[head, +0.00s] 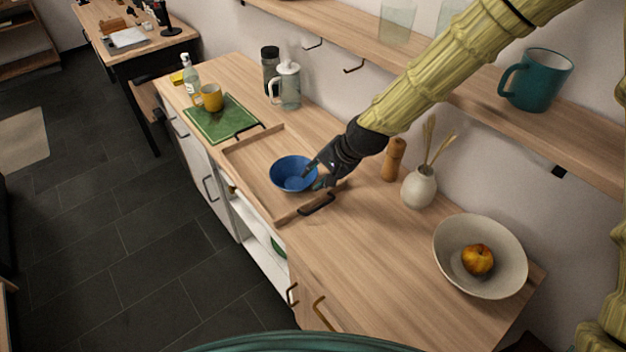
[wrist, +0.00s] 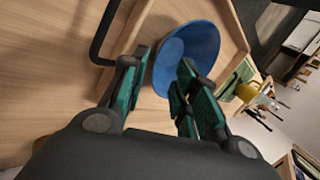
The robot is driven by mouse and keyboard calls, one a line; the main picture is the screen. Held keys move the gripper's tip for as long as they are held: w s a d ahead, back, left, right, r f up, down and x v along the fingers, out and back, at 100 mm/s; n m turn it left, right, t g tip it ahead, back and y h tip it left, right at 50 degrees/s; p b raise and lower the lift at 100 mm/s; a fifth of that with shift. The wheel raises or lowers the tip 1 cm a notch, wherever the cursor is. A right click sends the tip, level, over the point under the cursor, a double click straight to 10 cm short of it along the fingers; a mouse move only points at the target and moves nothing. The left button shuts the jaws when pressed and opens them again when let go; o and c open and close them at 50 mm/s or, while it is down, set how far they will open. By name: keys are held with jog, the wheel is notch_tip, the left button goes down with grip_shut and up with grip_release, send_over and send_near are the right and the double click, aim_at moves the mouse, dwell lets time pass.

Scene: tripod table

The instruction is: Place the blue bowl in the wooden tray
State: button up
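The blue bowl (head: 293,174) is upright within the wooden tray (head: 250,150), near its right end by the dark handle. I cannot tell for certain whether its base touches the tray floor. My gripper (head: 316,176) is at the bowl's right rim, with one finger over the inside and the other outside. In the wrist view, the bowl (wrist: 190,50) shows beyond and between the green-padded fingers of my gripper (wrist: 160,88). The fingers are apart, with a gap around the bowl's wall. The tray's rim and black handle (wrist: 100,40) are at the upper left there.
A green board (head: 222,122) with a yellow mug (head: 211,97) lies left of the tray. A glass pitcher (head: 287,87) and dark bottle (head: 270,68) stand behind. A pepper mill (head: 394,160), vase (head: 419,188) and pale bowl with an apple (head: 448,238) are right. A shelf (head: 460,105) overhangs.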

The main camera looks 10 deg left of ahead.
jog(key=b+v, duration=0.1)
jog(key=v, duration=0.6)
